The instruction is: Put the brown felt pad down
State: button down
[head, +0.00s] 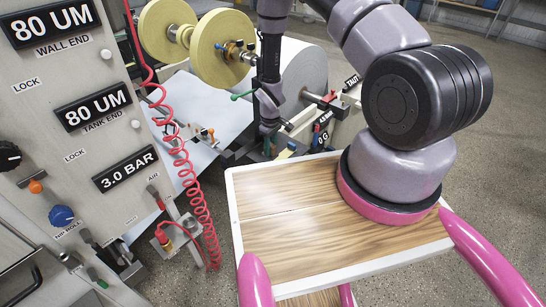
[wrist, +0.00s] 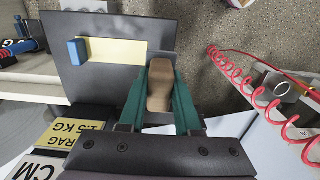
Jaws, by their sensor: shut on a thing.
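The brown felt pad (wrist: 158,92) is a tan, rounded, elongated piece in the wrist view. My gripper (wrist: 160,78) has its two green fingers shut on the pad's sides, and the pad's far end shows between them. The pad overlaps the near edge of a dark grey plate (wrist: 90,32) in the picture; I cannot tell whether it touches anything. In the head view my gripper (head: 270,135) hangs at the coating machine, in front of the large grey roll (head: 305,75). The pad cannot be made out there.
The plate carries a yellow strip (wrist: 118,56) and a blue block (wrist: 77,50). A red coiled hose (wrist: 265,95) hangs at the right. In the head view, the wooden-topped surface (head: 300,240) is bare in front, and the control panel (head: 75,130) stands left.

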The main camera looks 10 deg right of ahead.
aim_at(271, 158)
jog(key=shift+f, duration=2.8)
jog(key=shift+f, duration=0.15)
jog(key=c, duration=0.6)
grip_release()
